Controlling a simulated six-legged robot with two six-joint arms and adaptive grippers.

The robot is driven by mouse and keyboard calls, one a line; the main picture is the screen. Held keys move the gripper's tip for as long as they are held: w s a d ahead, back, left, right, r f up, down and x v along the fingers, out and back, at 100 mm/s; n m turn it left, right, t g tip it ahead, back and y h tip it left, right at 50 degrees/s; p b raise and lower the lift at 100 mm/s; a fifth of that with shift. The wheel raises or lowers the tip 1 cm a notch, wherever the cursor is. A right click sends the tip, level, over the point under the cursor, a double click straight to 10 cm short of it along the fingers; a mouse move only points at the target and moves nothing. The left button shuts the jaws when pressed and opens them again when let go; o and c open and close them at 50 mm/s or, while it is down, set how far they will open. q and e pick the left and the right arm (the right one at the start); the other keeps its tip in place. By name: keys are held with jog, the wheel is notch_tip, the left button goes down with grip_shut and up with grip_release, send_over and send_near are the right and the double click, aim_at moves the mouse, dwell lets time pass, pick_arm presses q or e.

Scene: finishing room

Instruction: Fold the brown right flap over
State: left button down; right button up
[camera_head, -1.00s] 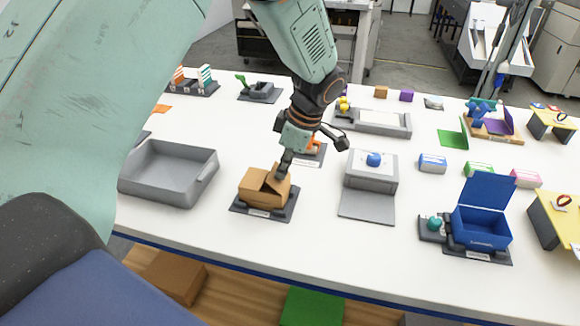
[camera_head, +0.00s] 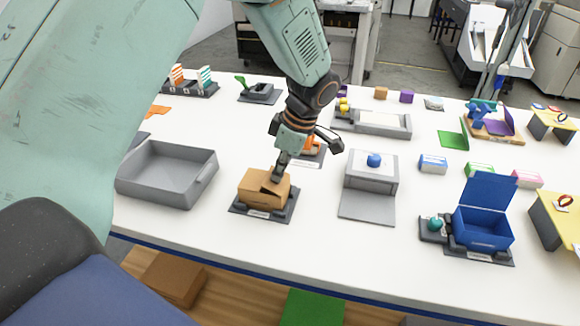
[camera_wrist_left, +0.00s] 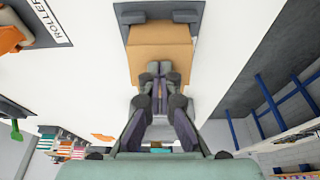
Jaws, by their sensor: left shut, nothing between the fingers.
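The brown carton (camera_head: 260,195) sits on a dark base plate (camera_head: 240,209) near the front of the white table. Its right flap (camera_head: 281,186) lies low over the top, nearly flat, with a dark gap showing beside it. My left gripper (camera_head: 277,178) points down onto that flap, shut and empty, with its fingertips at the flap's surface. In the left wrist view the carton's brown top (camera_wrist_left: 160,45) is just beyond the shut fingertips (camera_wrist_left: 160,70). My right gripper is in neither view.
A grey open tray (camera_head: 168,174) stands left of the carton. A grey box with a blue knob (camera_head: 374,160) and a lowered front panel stands to the right. A blue open box (camera_head: 482,228) is farther right. Bare table lies in front of the carton.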

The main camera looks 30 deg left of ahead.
pick_arm(q)
jog(key=shift+s+a+f+b, duration=0.1)
jog(key=shift+a+f+b, duration=0.2)
jog(key=shift+f+b, duration=0.15)
jog(key=shift+r, duration=0.1)
dwell(0.5)
notch_tip(320, 180, up, 10)
jog(key=p, duration=0.7)
jog(key=shift+p, duration=0.3)
dwell(0.3)
dwell(0.5)
